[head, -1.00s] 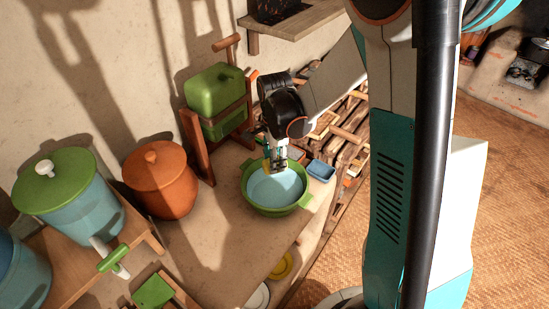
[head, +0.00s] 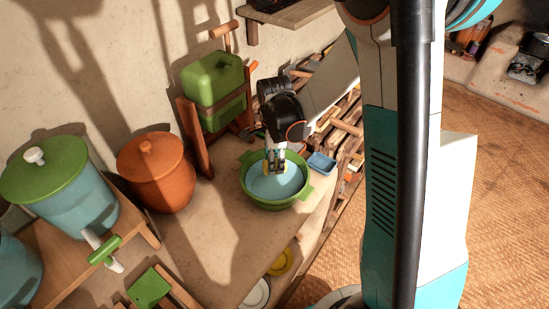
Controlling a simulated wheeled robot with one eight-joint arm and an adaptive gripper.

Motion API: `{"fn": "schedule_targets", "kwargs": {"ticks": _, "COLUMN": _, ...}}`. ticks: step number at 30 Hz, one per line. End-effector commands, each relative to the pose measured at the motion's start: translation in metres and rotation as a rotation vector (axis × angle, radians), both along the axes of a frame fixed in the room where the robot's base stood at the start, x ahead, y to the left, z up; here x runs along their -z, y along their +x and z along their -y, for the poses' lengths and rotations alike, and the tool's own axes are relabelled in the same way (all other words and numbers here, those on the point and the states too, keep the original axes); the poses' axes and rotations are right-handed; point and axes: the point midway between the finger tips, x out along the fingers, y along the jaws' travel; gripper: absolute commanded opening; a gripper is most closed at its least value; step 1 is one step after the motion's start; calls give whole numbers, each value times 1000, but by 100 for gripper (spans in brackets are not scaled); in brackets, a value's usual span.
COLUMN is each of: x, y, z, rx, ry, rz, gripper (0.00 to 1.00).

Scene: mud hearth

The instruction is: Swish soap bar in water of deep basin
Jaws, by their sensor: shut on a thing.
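The deep basin (head: 277,203) is green with two handles and stands on the ledge with pale blue water (head: 276,185) in it. My gripper (head: 275,169) points down over the back half of the basin, inside its rim as seen from here. It is shut on the soap bar (head: 266,169), a small yellowish piece that shows at the sides of the fingers. The fingers hide most of the bar. I cannot tell whether the bar touches the water.
A small blue dish (head: 321,163) stands close to the right of the basin. A green container (head: 213,88) in a wooden frame stands behind it. An orange-brown lidded pot (head: 157,175) and a blue drum with a green lid (head: 62,185) are left. The ledge between pot and basin is clear.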

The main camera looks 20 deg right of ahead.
Motion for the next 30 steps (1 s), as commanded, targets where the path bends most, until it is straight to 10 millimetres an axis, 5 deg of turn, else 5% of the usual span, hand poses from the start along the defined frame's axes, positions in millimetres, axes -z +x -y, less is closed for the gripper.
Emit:
{"fn": "schedule_targets", "kwargs": {"ticks": 21, "x": 68, "y": 0, "z": 0, "rx": 0, "ry": 0, "rz": 0, "gripper": 12}}
{"fn": "schedule_targets", "kwargs": {"ticks": 30, "x": 78, "y": 0, "z": 0, "rx": 0, "ry": 0, "rz": 0, "gripper": 12}}
